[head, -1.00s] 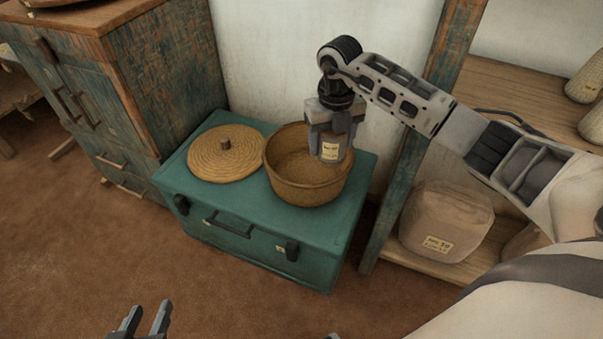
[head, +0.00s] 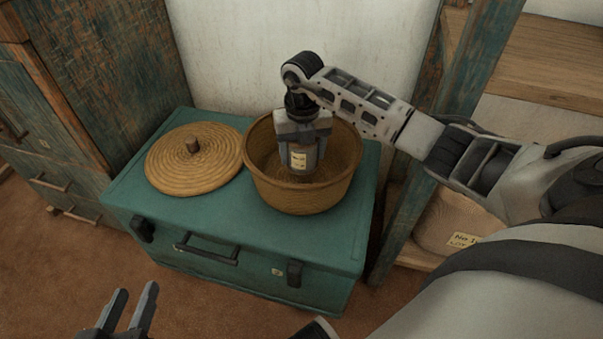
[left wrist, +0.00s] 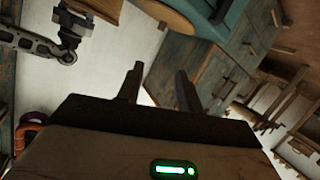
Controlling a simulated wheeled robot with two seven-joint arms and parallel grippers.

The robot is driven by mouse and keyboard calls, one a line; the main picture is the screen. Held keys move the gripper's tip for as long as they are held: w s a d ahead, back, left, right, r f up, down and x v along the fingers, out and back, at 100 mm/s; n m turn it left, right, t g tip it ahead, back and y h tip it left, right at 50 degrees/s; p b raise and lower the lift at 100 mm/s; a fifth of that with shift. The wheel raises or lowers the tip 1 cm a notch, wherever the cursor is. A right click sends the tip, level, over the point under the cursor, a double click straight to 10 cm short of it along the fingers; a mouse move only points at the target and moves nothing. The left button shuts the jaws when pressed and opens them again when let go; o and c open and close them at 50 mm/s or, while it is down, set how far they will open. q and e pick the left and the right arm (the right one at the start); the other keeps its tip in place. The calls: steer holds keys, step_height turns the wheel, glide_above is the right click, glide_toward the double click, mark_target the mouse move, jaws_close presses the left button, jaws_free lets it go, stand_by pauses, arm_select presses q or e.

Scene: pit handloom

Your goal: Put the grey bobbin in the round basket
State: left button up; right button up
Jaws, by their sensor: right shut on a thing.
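The grey bobbin (head: 300,159) with a cream label hangs upright in my right gripper (head: 302,140), which is shut on it. In the head view the bobbin shows within the mouth of the round woven basket (head: 308,196), near its middle. I cannot tell whether it touches the basket floor. The basket stands open on a teal chest. My left gripper (head: 130,308) is open and empty at the bottom left, well apart from the chest. Its parted fingers also show in the left wrist view (left wrist: 158,85).
The round woven lid (head: 195,165) with a knob lies left of the basket on the teal chest (head: 215,216). A worn wooden cabinet (head: 85,80) stands at left. A post (head: 455,120) and shelves with a sack (head: 440,225) are at right. A white wall is close behind.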

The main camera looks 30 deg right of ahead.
mark_target(302, 163)
step_height(302, 163, down, 4)
steer(key=b, duration=0.3)
steer(key=shift+r, duration=0.15)
steer(key=shift+f, duration=0.2)
arm_select(q)
steer(key=shift+w+d+r+n+t+h, duration=0.2)
steer(key=shift+d+r+n+t+h, duration=0.35)
steer(key=shift+r+h, duration=0.2)
arm_select(e)
steer(key=shift+r, duration=0.1)
arm_select(q)
steer(key=shift+f, duration=0.1)
arm_select(e)
steer(key=shift+f, duration=0.2)
steer(key=o, duration=1)
steer(key=shift+o, duration=0.2)
steer(key=shift+r, duration=0.1)
